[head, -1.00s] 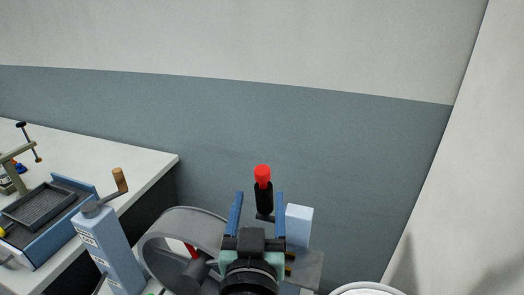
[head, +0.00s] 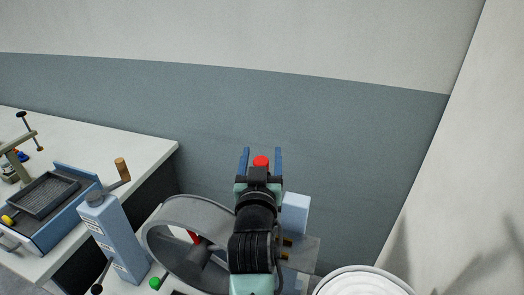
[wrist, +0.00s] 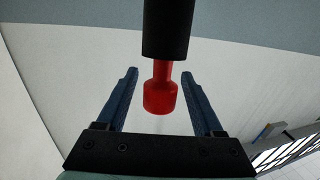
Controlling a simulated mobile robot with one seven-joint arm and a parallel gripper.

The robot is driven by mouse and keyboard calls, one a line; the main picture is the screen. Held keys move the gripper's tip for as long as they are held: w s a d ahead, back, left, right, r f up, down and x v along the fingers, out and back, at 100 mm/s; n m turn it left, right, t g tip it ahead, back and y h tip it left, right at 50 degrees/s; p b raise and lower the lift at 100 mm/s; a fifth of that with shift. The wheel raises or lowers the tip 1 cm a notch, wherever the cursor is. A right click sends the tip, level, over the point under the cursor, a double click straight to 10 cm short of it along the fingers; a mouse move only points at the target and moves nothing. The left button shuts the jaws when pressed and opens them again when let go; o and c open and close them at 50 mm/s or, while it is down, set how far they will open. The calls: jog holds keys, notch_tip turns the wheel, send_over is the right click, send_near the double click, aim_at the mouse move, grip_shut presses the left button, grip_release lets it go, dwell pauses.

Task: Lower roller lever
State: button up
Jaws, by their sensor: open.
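The roller lever has a red knob (head: 261,162) and a black grip. In the head view the knob shows between the two blue fingers of my gripper (head: 261,152), and the grip is hidden behind my gripper. In the wrist view the red knob (wrist: 160,97) and black grip (wrist: 168,28) hang into the picture from the top. The knob lies between the open fingers (wrist: 159,72) there, with a visible gap on each side. My gripper is open and holds nothing. I cannot tell how deep the knob sits between the fingers.
A grey drum housing (head: 185,215) and a pale blue block (head: 296,213) are close by my arm. A blue crank box (head: 113,235) stands left, beside a white-topped bench (head: 140,145) with a tray (head: 48,193). A white round container (head: 362,283) is at lower right. Walls stand behind and right.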

jog(key=shift+w, duration=0.4)
grip_shut()
dwell(1.3)
